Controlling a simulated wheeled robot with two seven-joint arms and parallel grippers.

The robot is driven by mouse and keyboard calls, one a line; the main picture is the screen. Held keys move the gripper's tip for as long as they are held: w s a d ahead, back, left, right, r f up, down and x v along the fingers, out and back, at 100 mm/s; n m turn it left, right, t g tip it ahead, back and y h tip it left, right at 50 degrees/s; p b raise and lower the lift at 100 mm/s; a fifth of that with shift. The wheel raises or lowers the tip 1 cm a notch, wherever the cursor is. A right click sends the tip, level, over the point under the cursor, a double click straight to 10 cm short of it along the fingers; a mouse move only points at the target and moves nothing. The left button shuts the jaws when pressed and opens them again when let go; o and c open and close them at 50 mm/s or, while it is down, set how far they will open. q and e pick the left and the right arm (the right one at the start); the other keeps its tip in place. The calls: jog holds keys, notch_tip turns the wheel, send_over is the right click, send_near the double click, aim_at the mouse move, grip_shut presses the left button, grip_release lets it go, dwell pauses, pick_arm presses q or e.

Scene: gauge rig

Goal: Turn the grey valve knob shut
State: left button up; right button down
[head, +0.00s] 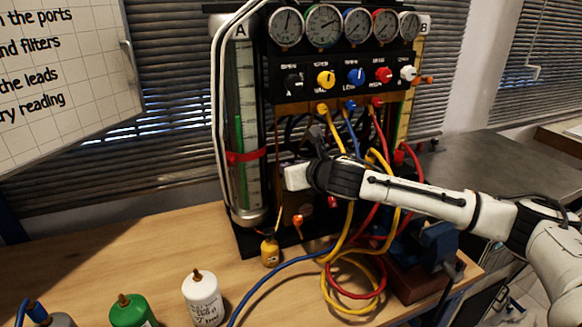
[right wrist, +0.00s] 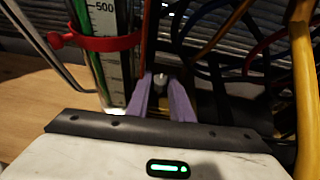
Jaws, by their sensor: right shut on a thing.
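The grey valve knob (right wrist: 160,80) shows small and dark between the fingertips in the right wrist view; only its near end is visible. My right gripper (right wrist: 161,88) is shut on it, with one purple finger on each side. In the head view my right arm comes in from the right, and the white gripper body (head: 297,177) is at the lower front of the gauge rig, just right of the clear column. The fingertips and knob are hard to make out there. How far the knob is turned cannot be told. My left gripper is not in view.
The gauge panel (head: 340,97) carries several coloured knobs below round gauges. Yellow, red and blue hoses (head: 341,225) hang around my forearm and coil on the bench (head: 160,250). The graduated column (right wrist: 112,60) with its red clamp (right wrist: 85,42) stands close left of the fingers. Bottles (head: 203,300) stand in front.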

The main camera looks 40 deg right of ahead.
jog(key=m+g+h, duration=0.1)
jog(key=m+h, duration=0.1)
jog(key=m+g+h, duration=0.1)
jog(key=m+h, duration=0.1)
jog(key=a+m+g+h, duration=0.1)
jog(key=m+h, duration=0.1)
jog(key=shift+w+a, duration=0.1)
jog(key=shift+w, duration=0.15)
jog(key=m+g+h, duration=0.2)
jog(key=m+g, duration=0.1)
jog(key=m+g+h, duration=0.1)
jog(key=shift+w+a+m+h, duration=0.15)
jog(key=shift+w+m+h, duration=0.1)
jog(key=shift+m+h, duration=0.15)
jog(key=shift+g, duration=0.4)
jog(key=c, duration=1.6)
grip_release()
jog(key=shift+o, duration=0.2)
jog(key=v, duration=1)
jog(key=shift+a, duration=0.15)
